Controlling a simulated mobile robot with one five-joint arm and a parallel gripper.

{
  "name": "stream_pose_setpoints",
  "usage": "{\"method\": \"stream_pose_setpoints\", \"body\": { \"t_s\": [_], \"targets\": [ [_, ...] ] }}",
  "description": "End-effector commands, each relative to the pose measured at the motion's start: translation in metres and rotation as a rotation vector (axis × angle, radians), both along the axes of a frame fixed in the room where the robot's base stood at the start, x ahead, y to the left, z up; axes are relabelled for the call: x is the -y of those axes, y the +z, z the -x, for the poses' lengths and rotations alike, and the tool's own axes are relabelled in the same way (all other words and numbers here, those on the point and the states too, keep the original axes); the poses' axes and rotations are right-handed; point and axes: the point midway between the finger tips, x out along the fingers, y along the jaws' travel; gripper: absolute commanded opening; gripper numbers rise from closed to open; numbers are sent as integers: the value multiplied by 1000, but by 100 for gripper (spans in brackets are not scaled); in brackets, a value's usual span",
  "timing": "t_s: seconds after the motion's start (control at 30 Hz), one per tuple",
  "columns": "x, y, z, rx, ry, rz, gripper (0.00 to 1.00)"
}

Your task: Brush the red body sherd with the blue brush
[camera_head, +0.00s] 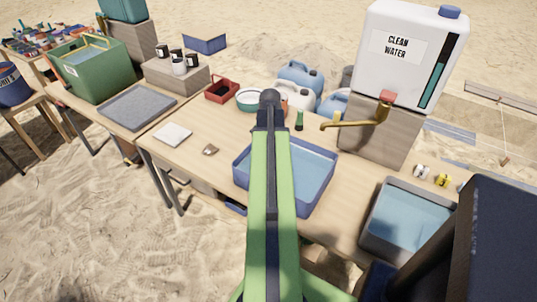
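A small brownish sherd (210,150) lies on the wooden table, left of the blue basin. It is too small to tell whether it is the red body sherd. I cannot make out a blue brush. My green arm reaches forward over the blue basin and ends in a dark joint. My gripper does not show; the arm may hide it.
The table (190,152) bears a white pad (172,134), a blue water basin (245,180), a red caddy (222,90), a grey water tub (377,222) and a clean-water tank (400,60) with a brass tap (355,124). A second table with a green crate (92,75) stands left.

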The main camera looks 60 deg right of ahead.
Motion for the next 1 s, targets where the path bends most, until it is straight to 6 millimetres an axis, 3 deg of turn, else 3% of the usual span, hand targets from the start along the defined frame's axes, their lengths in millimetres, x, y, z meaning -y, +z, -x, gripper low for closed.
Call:
{"method": "stream_pose_setpoints", "body": {
  "t_s": [0.17,0.57,0.77,1.0],
  "targets": [
    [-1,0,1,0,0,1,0],
    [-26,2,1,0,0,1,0],
    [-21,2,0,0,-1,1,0],
    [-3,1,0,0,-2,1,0]
  ]
}}
